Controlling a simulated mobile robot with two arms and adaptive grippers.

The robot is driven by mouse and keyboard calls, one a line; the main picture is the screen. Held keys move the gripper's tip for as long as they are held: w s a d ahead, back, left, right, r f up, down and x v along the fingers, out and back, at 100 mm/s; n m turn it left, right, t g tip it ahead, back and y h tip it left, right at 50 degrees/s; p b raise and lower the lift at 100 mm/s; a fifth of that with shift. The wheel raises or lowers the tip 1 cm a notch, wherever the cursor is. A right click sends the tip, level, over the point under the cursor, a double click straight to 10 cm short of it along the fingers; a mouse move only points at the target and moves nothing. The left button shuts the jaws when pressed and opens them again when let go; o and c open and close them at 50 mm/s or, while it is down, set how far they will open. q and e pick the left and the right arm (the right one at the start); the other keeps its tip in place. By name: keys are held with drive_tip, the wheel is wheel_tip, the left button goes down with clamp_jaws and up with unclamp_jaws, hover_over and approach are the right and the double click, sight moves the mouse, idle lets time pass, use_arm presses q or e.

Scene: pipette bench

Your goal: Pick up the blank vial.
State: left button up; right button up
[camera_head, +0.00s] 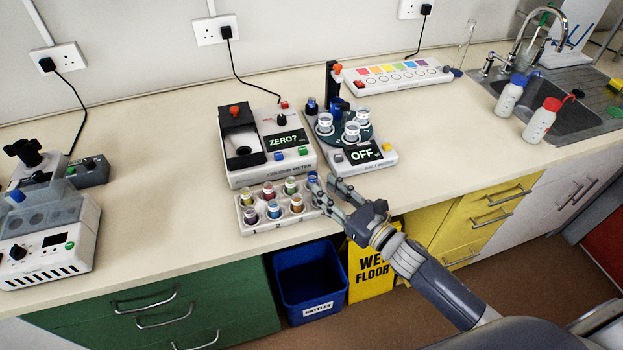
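A white vial rack (279,222) stands at the front of the bench, holding several small vials with coloured contents or caps. Which vial is the blank is too small to tell. My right gripper (322,183) is at the rack's right end, its fingers apart and pointing toward the back left. One finger lies close beside the blue-topped vial and partly covers that corner; contact cannot be told. My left gripper is not in view.
The colour meter (240,176), reading "ZERO?", stands directly behind the rack. A device reading "OFF" (380,160) with a round vial carousel stands right of it. A blue bin (309,286) and yellow floor sign (371,277) are below.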

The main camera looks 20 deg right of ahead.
sight(316, 178)
drive_tip(key=shift+w+a, duration=0.3)
drive_tip(key=shift+w, duration=0.3)
drive_tip(key=shift+w+r, duration=0.1)
drive_tip(key=shift+w, duration=0.15)
drive_tip(key=p+x, duration=0.1)
drive_tip(key=x, duration=0.1)
drive_tip(key=p+x, duration=0.1)
drive_tip(key=x, duration=0.1)
drive_tip(key=shift+r, duration=0.2)
drive_tip(key=shift+w+a+f+p, duration=0.15)
drive_tip(key=shift+w+p, duration=0.15)
drive_tip(key=shift+w, duration=0.1)
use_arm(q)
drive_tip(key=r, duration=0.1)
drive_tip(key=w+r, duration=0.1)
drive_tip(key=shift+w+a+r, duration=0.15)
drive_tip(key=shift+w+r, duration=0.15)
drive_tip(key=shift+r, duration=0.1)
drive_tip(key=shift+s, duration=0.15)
use_arm(e)
drive_tip(key=c, duration=0.6)
